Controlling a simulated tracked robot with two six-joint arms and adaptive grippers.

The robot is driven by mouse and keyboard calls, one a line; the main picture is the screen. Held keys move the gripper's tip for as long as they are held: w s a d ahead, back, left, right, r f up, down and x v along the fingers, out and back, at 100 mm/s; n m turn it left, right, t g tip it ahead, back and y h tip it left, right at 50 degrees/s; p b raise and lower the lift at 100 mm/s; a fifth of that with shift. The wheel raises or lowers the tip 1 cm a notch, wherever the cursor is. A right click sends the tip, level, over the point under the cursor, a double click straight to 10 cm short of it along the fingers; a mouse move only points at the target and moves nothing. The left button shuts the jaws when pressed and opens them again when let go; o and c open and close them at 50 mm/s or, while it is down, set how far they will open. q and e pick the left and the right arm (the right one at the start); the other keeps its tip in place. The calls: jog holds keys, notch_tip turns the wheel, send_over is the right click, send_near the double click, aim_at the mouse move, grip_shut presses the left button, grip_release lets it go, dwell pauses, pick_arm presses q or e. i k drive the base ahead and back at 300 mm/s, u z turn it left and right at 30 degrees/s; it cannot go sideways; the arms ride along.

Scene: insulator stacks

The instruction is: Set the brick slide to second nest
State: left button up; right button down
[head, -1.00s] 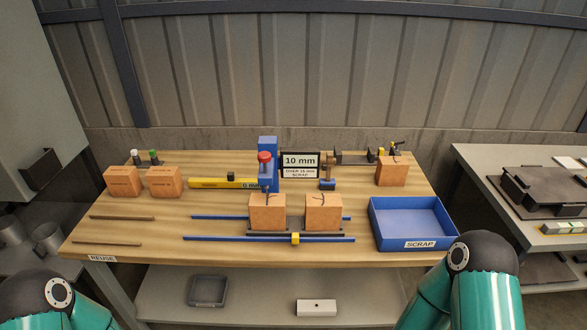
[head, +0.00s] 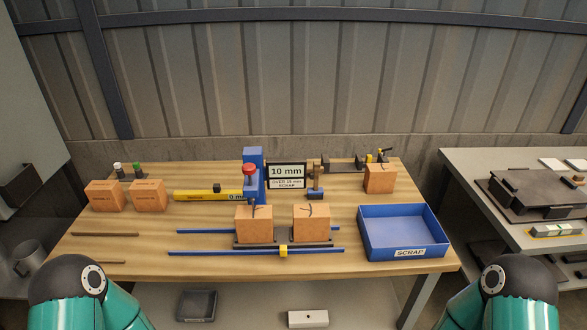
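Two orange bricks, a left one (head: 253,225) and a right one (head: 311,223), stand side by side on a dark slide plate (head: 262,245) with a small gap between them. Dark marks show on their tops. The slide sits over blue rails (head: 210,253), with a yellow block (head: 284,251) at the front rail. I cannot tell which nest it is set to. A blue post with a red knob (head: 249,169) stands behind the left brick. Both my arms show only as teal links at the bottom corners; neither gripper is in view.
Two more bricks (head: 104,196) sit at the left, and another (head: 380,179) at the back right beside a dark clamp. A blue scrap tray (head: 408,254) is at the right. A yellow bar (head: 200,195) and a "10 mm" sign (head: 286,171) stand at the back. Thin rods lie front left.

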aim_at(284, 240)
jog(key=i, duration=0.9)
jog(key=u, duration=0.05)
